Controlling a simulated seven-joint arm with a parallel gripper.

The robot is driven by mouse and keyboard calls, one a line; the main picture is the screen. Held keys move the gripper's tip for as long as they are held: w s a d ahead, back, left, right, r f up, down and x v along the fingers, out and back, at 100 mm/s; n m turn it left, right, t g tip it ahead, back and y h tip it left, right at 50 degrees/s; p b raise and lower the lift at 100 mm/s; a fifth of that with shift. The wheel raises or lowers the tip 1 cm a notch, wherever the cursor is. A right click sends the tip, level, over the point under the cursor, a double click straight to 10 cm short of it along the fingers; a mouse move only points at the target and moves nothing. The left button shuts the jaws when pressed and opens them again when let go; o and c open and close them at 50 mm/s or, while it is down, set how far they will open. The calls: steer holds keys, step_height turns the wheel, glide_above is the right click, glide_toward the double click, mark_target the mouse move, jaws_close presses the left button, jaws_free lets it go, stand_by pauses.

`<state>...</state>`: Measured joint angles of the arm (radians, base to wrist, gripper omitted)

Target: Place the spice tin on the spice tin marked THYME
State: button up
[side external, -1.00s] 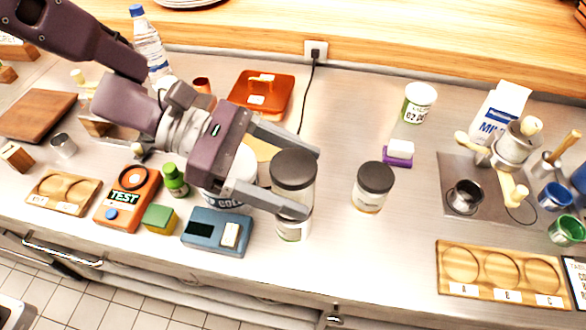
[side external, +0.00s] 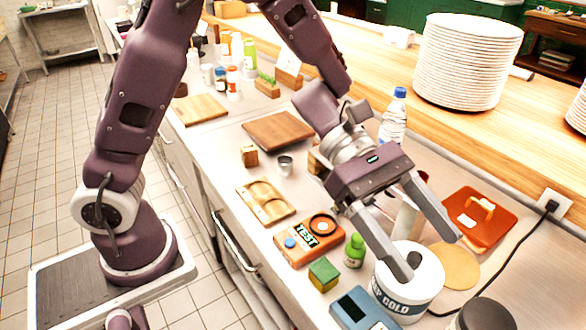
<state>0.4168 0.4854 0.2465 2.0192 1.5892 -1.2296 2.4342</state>
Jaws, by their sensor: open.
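One spice tin (side external: 485,315) shows only as a dark lid and a bit of pale side at the bottom right edge. The rest of it is cut off, so I cannot see a THYME mark or what it stands on. My gripper (side external: 430,255) is open and empty, with its two fingers spread over the white tub marked COLD (side external: 425,285). The tin is beyond the fingertips, apart from them. The other spice tins are outside this view.
A blue device (side external: 362,312), green-yellow block (side external: 323,274), green bottle (side external: 355,250) and orange TEST device (side external: 310,240) stand left of the tub. A water bottle (side external: 393,118) and an orange tray (side external: 480,217) are behind. A cable (side external: 535,232) runs at right.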

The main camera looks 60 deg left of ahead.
steer(key=w+a+r+n+t+y, duration=0.2)
steer(key=w+a+r+n+t, duration=0.2)
steer(key=w+r+n+t, duration=0.35)
steer(key=a+r+n+t+y, duration=0.25)
steer(key=a+n+y, duration=0.25)
steer(key=a+n, duration=0.55)
steer(key=a+r+n+t+y, duration=0.25)
steer(key=a+n+y, duration=0.35)
steer(key=n, duration=0.7)
steer(key=s+a+f+n+g, duration=0.1)
steer(key=s+f+n+g, duration=0.2)
steer(key=s+n, duration=0.8)
steer(key=s+a+f+n+g, duration=0.2)
steer(key=s+f+n+g, duration=0.2)
steer(key=s+n, duration=0.7)
steer(key=shift+s+a+f+n+y, duration=0.3)
steer(key=shift+s+f+n, duration=0.1)
steer(key=shift+s, duration=0.2)
